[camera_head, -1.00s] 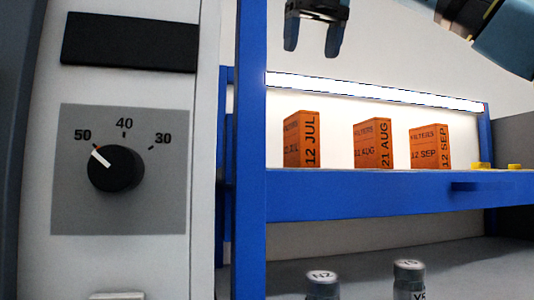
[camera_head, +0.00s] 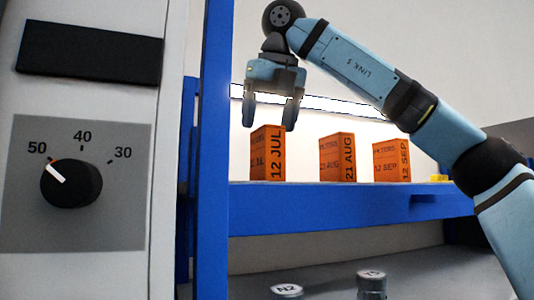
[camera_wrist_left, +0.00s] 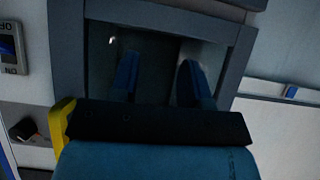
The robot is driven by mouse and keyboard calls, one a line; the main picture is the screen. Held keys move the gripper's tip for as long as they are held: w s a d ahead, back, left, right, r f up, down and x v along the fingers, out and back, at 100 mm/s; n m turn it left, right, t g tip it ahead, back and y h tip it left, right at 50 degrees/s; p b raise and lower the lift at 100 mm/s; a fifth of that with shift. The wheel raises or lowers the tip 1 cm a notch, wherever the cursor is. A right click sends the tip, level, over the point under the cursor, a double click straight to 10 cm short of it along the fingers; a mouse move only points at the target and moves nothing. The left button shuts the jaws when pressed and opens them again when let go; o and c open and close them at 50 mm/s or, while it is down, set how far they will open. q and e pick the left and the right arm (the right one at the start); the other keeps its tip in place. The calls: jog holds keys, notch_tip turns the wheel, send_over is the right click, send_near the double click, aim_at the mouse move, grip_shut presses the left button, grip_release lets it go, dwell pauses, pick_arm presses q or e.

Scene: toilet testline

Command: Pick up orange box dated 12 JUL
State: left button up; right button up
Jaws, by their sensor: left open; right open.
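The orange box dated 12 JUL (camera_head: 268,158) stands upright on the blue shelf (camera_head: 350,209), the leftmost of three orange boxes in the head view. My right gripper (camera_head: 270,115) is open and points down. Its fingertips are at the height of the box's top and overlap it in the picture; I cannot tell whether they touch it. In the left wrist view, my left gripper (camera_wrist_left: 160,85) is open in front of a dark panel, with nothing seen between its fingers.
Orange boxes dated 21 AUG (camera_head: 337,158) and 12 SEP (camera_head: 391,161) stand to the right. A blue post (camera_head: 214,140) rises left of the boxes. A dial (camera_head: 71,184) is on the panel at left. Capped vials (camera_head: 372,284) stand below the shelf.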

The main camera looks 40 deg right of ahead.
jog(key=shift+w+x, duration=0.25)
jog(key=shift+x, duration=1.3)
jog(key=shift+s+r, duration=0.25)
jog(key=shift+r, duration=0.05)
jog(key=shift+c, duration=0.7)
jog(key=c, duration=0.9)
jog(key=shift+c, duration=0.2)
